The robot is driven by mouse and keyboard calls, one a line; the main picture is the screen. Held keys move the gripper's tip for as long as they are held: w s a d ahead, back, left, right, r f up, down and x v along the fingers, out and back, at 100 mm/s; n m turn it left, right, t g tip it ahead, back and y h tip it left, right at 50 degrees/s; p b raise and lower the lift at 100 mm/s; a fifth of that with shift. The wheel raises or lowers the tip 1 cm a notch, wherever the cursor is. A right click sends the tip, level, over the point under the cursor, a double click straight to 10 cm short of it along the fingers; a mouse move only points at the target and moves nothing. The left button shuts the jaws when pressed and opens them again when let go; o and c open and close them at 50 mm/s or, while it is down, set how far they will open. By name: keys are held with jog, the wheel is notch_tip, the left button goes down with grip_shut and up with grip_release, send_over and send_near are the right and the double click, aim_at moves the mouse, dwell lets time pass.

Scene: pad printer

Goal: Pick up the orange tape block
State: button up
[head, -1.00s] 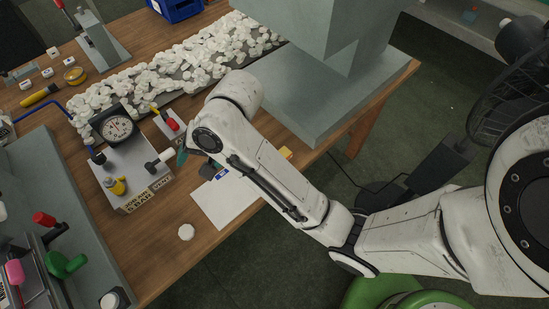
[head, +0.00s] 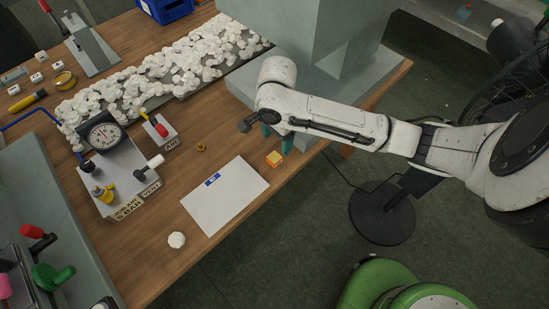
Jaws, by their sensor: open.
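The orange tape block (head: 274,158) sits on the wooden table near its front edge, just beyond the upper right corner of the white sheet. It is a small block with an orange and yellowish surface. My gripper (head: 276,141) points down just above and beside the block, partly hidden by my white arm. Its teal fingers look apart and hold nothing. I cannot tell the exact height of the fingers over the block.
A white sheet (head: 222,197) with a blue label lies left of the block.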

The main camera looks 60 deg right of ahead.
aim_at(277, 155)
notch_tip(277, 155, down, 7)
jog(key=shift+s+f, duration=0.15)
jog(key=shift+f, duration=0.05)
dwell(0.3)
jog(key=c, duration=1.1)
jog(key=shift+r, duration=0.1)
jog(key=shift+c, duration=0.2)
